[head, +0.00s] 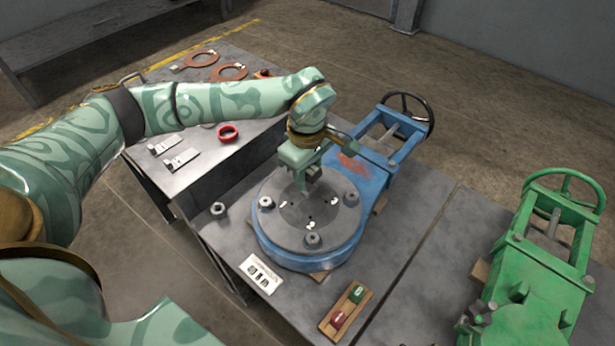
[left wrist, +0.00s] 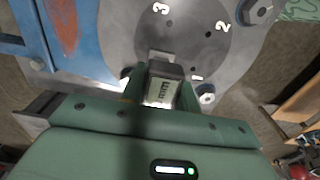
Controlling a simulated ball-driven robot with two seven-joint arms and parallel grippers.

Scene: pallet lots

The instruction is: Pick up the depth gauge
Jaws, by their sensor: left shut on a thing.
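My left gripper (head: 304,178) is low over the top of the round grey flange (head: 281,237). It is shut on the depth gauge (left wrist: 163,90), a small dark block with a pale display, which shows between the fingers in the left wrist view. In the head view the gauge is a dark shape (head: 314,172) mostly hidden by the gripper. I cannot tell whether the gauge touches the flange face. The face carries the numbers 1, 2 and 3 and several large nuts around its rim. My right gripper is not in view.
The flange belongs to a blue valve (head: 372,178) with a black handwheel. A green valve (head: 537,245) stands at the right. A white card (head: 260,273) and a wooden tray (head: 328,325) with red and green pieces lie in front. A loose nut (head: 218,210) lies at left.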

